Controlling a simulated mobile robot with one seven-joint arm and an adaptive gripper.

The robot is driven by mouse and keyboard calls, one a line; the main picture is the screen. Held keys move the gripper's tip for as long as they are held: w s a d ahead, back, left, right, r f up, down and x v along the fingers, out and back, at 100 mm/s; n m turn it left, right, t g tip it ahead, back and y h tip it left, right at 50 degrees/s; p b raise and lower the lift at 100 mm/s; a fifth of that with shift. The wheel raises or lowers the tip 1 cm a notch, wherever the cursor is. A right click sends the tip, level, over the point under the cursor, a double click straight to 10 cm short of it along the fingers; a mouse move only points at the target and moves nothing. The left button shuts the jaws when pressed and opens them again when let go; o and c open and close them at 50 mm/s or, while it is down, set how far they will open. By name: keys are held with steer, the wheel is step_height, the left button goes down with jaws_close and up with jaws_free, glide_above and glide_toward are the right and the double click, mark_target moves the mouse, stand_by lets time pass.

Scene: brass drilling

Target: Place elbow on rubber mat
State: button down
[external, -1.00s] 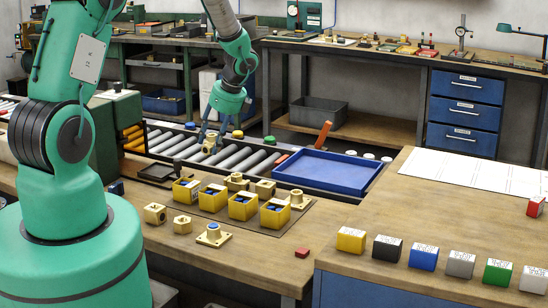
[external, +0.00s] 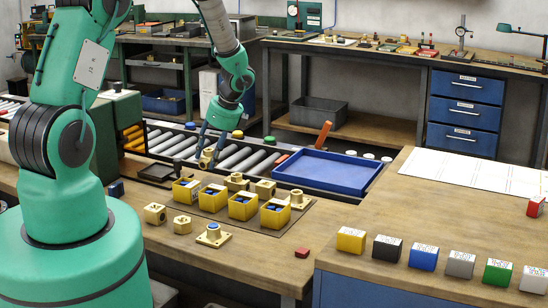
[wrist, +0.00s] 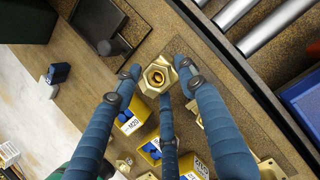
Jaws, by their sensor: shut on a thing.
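My gripper (external: 207,153) is shut on a brass elbow (wrist: 158,76) with a hex opening. The elbow hangs between the fingertips, above the near edge of the roller conveyor and behind the yellow boxes. In the wrist view the gripper (wrist: 158,82) has blue fingers around the elbow; part of the elbow is hidden by them. A flat brown mat (external: 215,213) lies on the bench under several yellow boxes. A dark square pad (wrist: 93,20) with a round knob lies left of the elbow. I cannot tell which is the rubber mat.
Yellow boxes (external: 243,206) and brass fittings (external: 236,182) stand close to my gripper. Loose brass parts (external: 182,224) lie in front. A blue tray (external: 325,172) sits right of the rollers (external: 235,158). Labelled blocks (external: 423,257) line the right bench.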

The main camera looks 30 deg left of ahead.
steer(key=shift+f, duration=0.65)
steer(key=shift+f+b, duration=0.3)
steer(key=shift+f, duration=1.55)
steer(key=shift+f, duration=0.2)
steer(key=c, duration=1)
jaws_free()
steer(key=shift+r, duration=0.1)
steer(key=p+v, duration=0.1)
steer(key=v, duration=1.1)
steer(key=shift+p, duration=0.3)
